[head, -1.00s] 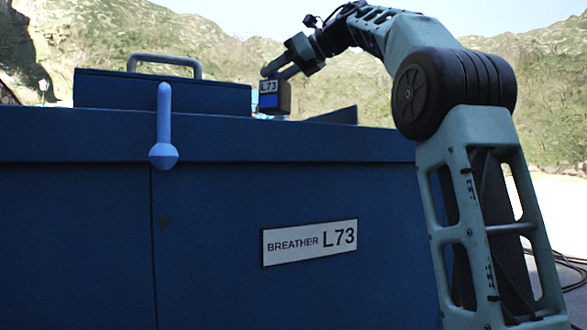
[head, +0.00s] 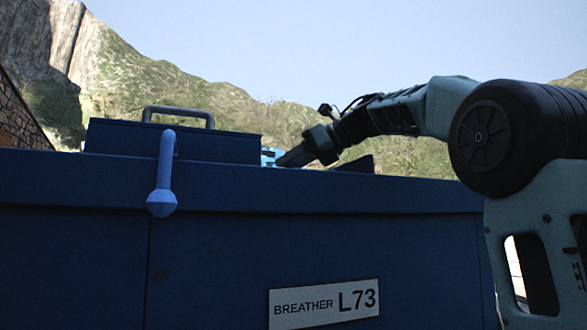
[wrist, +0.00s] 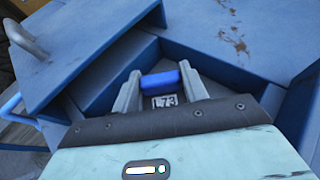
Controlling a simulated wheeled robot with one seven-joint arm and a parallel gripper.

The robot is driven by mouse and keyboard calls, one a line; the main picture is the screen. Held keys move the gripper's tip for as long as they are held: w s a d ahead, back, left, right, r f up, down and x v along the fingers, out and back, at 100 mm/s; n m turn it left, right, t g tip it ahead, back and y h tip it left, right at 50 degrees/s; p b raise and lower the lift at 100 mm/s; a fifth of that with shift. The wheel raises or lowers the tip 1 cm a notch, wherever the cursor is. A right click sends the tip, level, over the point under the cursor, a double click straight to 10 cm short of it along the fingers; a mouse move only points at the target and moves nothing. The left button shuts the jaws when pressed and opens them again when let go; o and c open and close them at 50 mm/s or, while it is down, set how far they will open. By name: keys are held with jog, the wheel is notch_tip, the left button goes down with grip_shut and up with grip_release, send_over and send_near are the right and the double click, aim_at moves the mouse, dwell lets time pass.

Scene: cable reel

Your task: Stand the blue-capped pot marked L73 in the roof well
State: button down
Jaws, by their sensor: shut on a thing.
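My gripper (wrist: 160,85) is shut on the pot marked L73 (wrist: 165,101). The pot's blue cap (wrist: 160,80) and its white L73 label show between the fingers in the wrist view. Pot and fingertips are within the outline of the roof well (wrist: 225,75), a recess with blue walls. I cannot tell whether the pot touches the well's floor. In the head view my gripper (head: 290,156) reaches down behind the roof edge, beside the raised lid, and the pot is not clearly visible there.
The raised blue lid (head: 175,142) with a grey handle (head: 180,112) stands left of the well. A light-blue lever (head: 163,180) hangs at the cabinet's front edge. A plate reading BREATHER L73 (head: 324,303) is on the cabinet front. Flat roof (wrist: 215,30) lies beyond the well.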

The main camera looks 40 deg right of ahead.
jog(key=shift+f, duration=0.55)
jog(key=shift+f, duration=0.2)
jog(key=c, duration=0.8)
grip_release()
jog(key=shift+o, duration=0.2)
jog(key=shift+r, duration=0.1)
jog(key=shift+s+r, duration=0.1)
jog(key=shift+r, duration=0.05)
jog(key=b+v, duration=0.2)
jog(key=v, duration=1)
